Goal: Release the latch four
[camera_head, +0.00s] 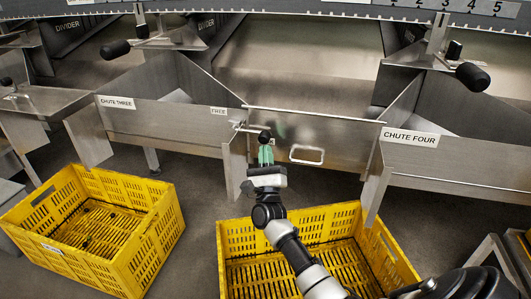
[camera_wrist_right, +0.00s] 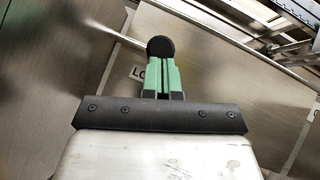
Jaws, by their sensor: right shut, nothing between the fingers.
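The latch is a thin metal rod ending in a round black knob (camera_head: 264,136), at the left end of the metal gate (camera_head: 335,140) by the chute labelled CHUTE FOUR. In the wrist view the knob (camera_wrist_right: 160,46) sits right at the green fingertips, with the rod running off to the upper left. My right gripper (camera_head: 265,153) has its green fingers shut, with nothing between them. Its tips (camera_wrist_right: 164,70) overlap the knob's lower edge in view; I cannot tell whether they touch it. The gate has a rectangular handle (camera_head: 307,154). My left gripper is not in view.
A yellow crate (camera_head: 342,218) stands on the floor below the gate, under my right arm. Another yellow crate (camera_head: 160,235) stands to the left below CHUTE THREE (camera_head: 117,103). Black-knobbed levers (camera_head: 473,76) project above the chutes. A label in the wrist view is partly hidden.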

